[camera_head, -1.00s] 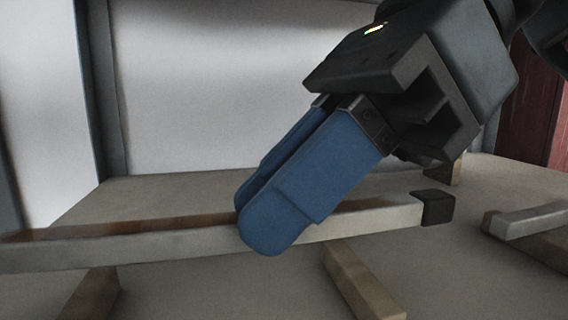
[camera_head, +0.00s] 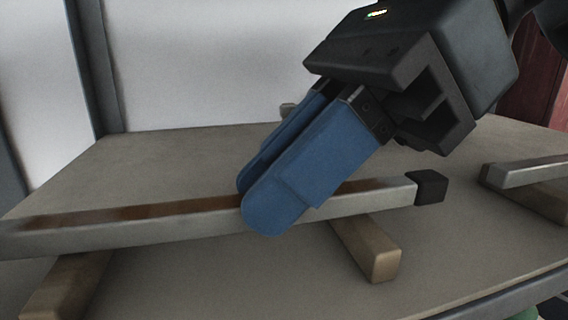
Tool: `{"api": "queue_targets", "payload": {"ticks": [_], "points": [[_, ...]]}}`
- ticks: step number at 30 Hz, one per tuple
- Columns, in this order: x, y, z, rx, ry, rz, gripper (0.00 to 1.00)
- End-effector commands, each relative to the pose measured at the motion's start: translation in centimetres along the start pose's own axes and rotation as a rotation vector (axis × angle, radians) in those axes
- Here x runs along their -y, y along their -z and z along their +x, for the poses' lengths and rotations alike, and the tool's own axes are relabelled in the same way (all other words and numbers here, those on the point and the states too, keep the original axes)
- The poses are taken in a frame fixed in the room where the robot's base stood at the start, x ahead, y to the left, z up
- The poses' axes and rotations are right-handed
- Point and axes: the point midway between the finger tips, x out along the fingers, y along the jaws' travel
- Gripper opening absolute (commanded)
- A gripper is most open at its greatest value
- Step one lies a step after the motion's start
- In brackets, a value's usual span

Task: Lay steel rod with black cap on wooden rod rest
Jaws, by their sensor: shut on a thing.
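The steel rod (camera_head: 135,225) is a long square bar with a brownish top face and a black cap (camera_head: 430,187) at its right end. It runs across the picture, and its left end is cut off by the frame edge. My gripper (camera_head: 258,205) is shut on the rod around its middle, with blue fingers coming down from the upper right. The wooden rod rest shows as two wooden bars, a right one (camera_head: 370,250) and a left one (camera_head: 68,285), under the rod. I cannot tell whether the rod touches them.
Another metal bar (camera_head: 525,172) lies on a wooden bar (camera_head: 525,193) at the right. A pale wall panel stands behind.

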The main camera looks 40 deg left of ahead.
Motion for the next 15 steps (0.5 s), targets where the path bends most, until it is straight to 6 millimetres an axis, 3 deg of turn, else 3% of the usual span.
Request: {"api": "queue_targets", "payload": {"ticks": [4,5,13,15], "points": [[0.00,-0.05,-0.03,0.000,0.000,-0.001,0.00],[0.00,-0.05,-0.03,0.000,0.000,-0.001,0.18],[-0.01,-0.02,-0.01,0.000,0.000,0.000,0.44],[-0.01,-0.02,-0.01,0.000,0.000,0.000,0.46]]}}
